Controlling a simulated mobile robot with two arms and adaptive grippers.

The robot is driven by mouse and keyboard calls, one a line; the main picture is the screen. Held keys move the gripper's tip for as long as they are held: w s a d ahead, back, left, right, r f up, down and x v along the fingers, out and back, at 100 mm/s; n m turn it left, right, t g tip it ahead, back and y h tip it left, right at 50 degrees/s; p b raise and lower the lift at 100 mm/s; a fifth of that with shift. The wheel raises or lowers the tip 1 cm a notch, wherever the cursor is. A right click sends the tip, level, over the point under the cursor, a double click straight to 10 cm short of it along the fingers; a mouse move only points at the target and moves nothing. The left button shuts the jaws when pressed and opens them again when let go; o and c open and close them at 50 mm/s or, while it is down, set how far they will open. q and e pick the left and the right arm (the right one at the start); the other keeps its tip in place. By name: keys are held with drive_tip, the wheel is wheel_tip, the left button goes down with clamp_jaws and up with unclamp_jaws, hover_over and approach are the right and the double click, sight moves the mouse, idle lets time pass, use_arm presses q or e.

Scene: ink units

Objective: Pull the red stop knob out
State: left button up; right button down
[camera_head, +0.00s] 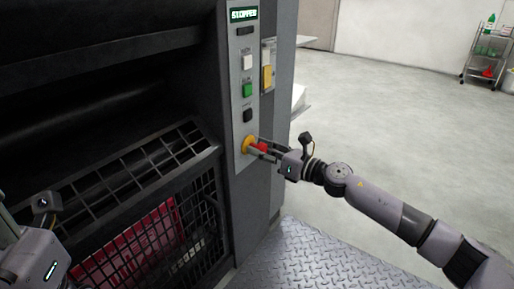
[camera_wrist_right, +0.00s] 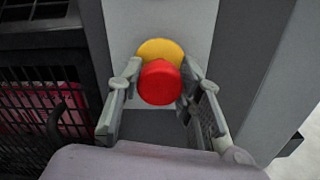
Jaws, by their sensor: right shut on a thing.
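The red stop knob (camera_head: 261,148) sits on a yellow round base (camera_head: 248,144) low on the grey control panel (camera_head: 240,172). The display (camera_head: 244,14) at the panel's top reads STOPPED. My right gripper (camera_head: 265,149) is at the knob, with its fingers around it. In the right wrist view the red knob (camera_wrist_right: 159,83) lies between the two fingers (camera_wrist_right: 159,88), with the yellow base (camera_wrist_right: 160,49) behind it. The fingers are shut on the knob. My left gripper is at the lower left edge of the head view; its fingertips are not in view.
White, green and black buttons (camera_head: 247,89) sit above the knob. A black mesh guard (camera_head: 150,225) is left of the panel, with something red behind it. A metal tread plate (camera_head: 310,255) lies below. A cart (camera_head: 487,50) stands far back right on open floor.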

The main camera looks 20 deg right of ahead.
drive_tip(key=c, duration=1.1)
unclamp_jaws()
drive_tip(key=shift+s+d, duration=0.15)
drive_tip(key=v, duration=1.2)
drive_tip(key=shift+d, duration=0.1)
